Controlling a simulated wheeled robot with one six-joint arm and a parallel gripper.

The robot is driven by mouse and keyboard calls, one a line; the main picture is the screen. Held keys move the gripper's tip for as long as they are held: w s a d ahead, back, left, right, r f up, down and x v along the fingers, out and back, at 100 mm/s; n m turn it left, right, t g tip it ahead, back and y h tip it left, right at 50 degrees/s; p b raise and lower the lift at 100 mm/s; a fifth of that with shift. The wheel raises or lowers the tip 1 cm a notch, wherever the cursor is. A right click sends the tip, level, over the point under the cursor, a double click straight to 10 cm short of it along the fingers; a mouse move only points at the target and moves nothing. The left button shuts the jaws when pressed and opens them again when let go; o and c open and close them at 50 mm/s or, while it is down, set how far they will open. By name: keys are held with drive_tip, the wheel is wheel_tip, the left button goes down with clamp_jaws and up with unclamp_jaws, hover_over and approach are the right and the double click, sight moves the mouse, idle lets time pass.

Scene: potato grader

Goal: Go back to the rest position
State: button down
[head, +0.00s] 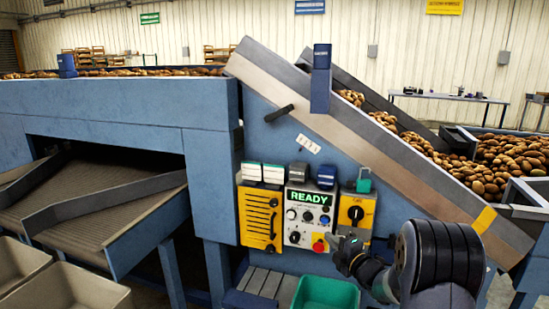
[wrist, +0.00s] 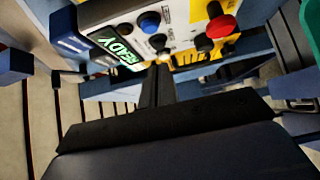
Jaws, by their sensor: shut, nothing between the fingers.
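My gripper (head: 340,245) is in front of the blue machine, at the lower right of the control panel (head: 309,217). In the wrist view my gripper (wrist: 160,70) points toward the lower part of the panel, its fingers together with nothing between them. I cannot tell from these views whether the fingertips touch the panel. The panel has a green READY display (head: 308,197), several knobs and buttons, and a red button (head: 320,246) close to my fingers in the head view. The red button also shows in the wrist view (wrist: 221,26), right of the fingers.
A yellow box with a black rotary switch (head: 355,213) is right of the panel, and a yellow slotted cover (head: 260,218) is left. A green bin (head: 324,293) stands below. The sloping conveyor (head: 400,160) rises leftward from the potatoes (head: 505,160). Grey bins (head: 70,290) stand lower left.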

drive_tip(key=v, duration=0.5)
drive_tip(key=shift+r+b, duration=0.1)
drive_tip(key=shift+b, duration=0.3)
drive_tip(key=shift+a, duration=0.1)
